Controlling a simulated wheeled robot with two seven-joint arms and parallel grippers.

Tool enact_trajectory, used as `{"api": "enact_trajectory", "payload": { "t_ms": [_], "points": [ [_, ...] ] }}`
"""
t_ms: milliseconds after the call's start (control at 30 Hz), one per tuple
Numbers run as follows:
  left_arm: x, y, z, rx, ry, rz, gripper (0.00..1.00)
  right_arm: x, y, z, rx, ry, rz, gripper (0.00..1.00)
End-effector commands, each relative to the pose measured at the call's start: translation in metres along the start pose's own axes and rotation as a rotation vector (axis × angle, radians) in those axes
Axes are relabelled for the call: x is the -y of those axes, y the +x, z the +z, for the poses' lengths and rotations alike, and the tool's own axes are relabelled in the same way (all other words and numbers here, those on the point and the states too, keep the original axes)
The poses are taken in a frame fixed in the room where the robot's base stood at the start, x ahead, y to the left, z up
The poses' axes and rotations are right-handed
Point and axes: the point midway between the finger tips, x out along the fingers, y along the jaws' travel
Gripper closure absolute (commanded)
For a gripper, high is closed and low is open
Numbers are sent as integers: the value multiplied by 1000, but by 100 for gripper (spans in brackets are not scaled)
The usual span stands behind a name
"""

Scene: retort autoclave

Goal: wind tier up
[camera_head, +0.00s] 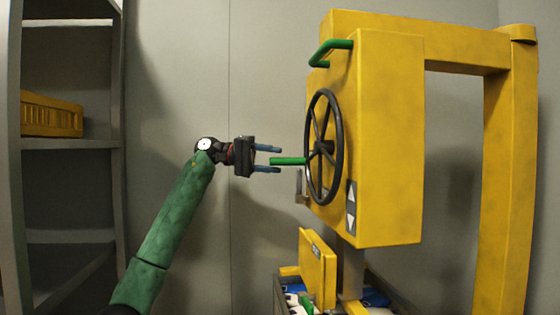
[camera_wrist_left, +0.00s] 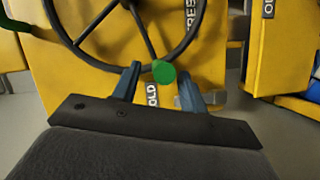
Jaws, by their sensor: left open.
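A dark spoked handwheel (camera_head: 323,147) stands on the left side of a yellow housing (camera_head: 385,140). A green crank handle (camera_head: 288,161) sticks out from the wheel to the left. My left gripper (camera_head: 277,159) is open, and its blue-grey fingertips reach the handle's free end, one above and one below in the head view. In the left wrist view the handle's round green end (camera_wrist_left: 163,72) shows between the two fingertips, with gaps on both sides. The wheel rim (camera_wrist_left: 120,68) passes behind it. A plate with up and down arrows (camera_head: 351,207) is on the housing.
A green bar handle (camera_head: 331,50) is higher on the housing. A yellow frame post (camera_head: 505,170) stands at right. Below are a yellow panel (camera_head: 318,268) and a bin holding coloured items. A shelf (camera_head: 70,144) with a yellow crate (camera_head: 52,115) is at left.

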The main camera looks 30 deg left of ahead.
Motion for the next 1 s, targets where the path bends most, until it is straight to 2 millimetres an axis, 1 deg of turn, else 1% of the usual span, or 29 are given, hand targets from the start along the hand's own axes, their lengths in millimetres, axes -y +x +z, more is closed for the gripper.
{"api": "enact_trajectory", "payload": {
  "t_ms": [33, 100, 200, 300, 433, 867, 967, 1000],
  "points": [
    [-1, -9, -1, -2, -1, -1, 57, 0, 2, 0, 1, -3, 2, 100],
    [-1, -20, -1, -2, -1, -2, 57, 0, 3, -1, 5, -9, 5, 100],
    [-1, -34, -1, -1, -1, 0, 57, -1, 1, -2, 15, -15, 9, 100],
    [-1, -43, 0, -1, 0, -1, 57, -1, 0, -2, 19, -20, 8, 100],
    [0, -46, 0, 0, 0, 0, 57, -2, -1, -2, 19, -24, 1, 100],
    [-1, -46, 0, 0, 0, 0, 57, -2, 0, -1, 19, -21, -3, 100],
    [-7, -47, -2, 0, 0, 0, 57, -3, -4, 10, 69, -26, 2, 100],
    [-10, -47, -3, 0, 0, 0, 57, -5, -7, 19, 111, -28, 5, 100]
  ]
}}
